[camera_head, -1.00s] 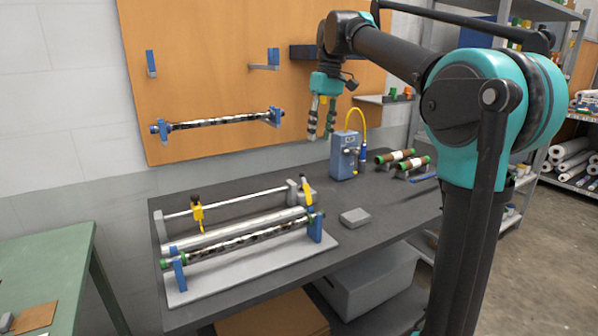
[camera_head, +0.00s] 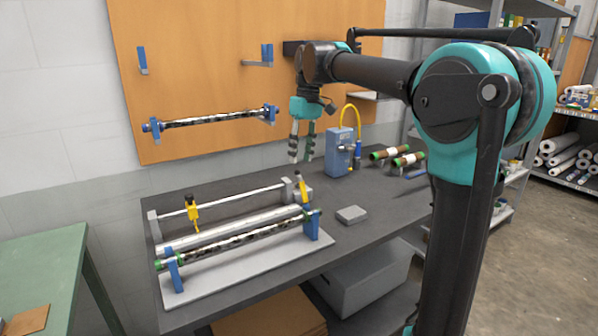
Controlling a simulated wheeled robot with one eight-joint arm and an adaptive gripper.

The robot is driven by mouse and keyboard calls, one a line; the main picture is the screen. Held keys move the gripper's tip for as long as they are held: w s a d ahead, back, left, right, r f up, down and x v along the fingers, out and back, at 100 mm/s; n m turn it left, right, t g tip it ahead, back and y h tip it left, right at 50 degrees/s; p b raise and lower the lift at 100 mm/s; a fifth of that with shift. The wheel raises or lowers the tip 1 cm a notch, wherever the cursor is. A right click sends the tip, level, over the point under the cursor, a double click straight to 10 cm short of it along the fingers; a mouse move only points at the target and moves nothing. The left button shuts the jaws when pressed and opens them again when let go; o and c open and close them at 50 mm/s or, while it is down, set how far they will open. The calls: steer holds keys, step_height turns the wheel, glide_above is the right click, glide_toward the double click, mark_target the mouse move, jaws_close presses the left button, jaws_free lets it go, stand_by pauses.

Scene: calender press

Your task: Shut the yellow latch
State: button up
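The press stands on the dark bench, with a long roller (camera_head: 240,244) in blue end supports on a pale base plate (camera_head: 240,275). A yellow lever (camera_head: 304,189), which looks like the latch, stands tilted at the right end of the press. A second yellow piece (camera_head: 193,212) with a black top hangs on the thin rod at the left. My gripper (camera_head: 301,160) points down in the air above and behind the right end of the press. Its fingers are apart with nothing between them. It looks clear of the lever.
A blue-grey box (camera_head: 339,152) with a yellow hose stands just right of my gripper. A small grey block (camera_head: 351,214) lies right of the press. Another roller (camera_head: 205,122) hangs on the orange wall board (camera_head: 190,70).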

mark_target(301, 186)
steer(key=f, duration=0.5)
steer(key=shift+s+a+f, duration=0.3)
steer(key=shift+c, duration=0.3)
jaws_close()
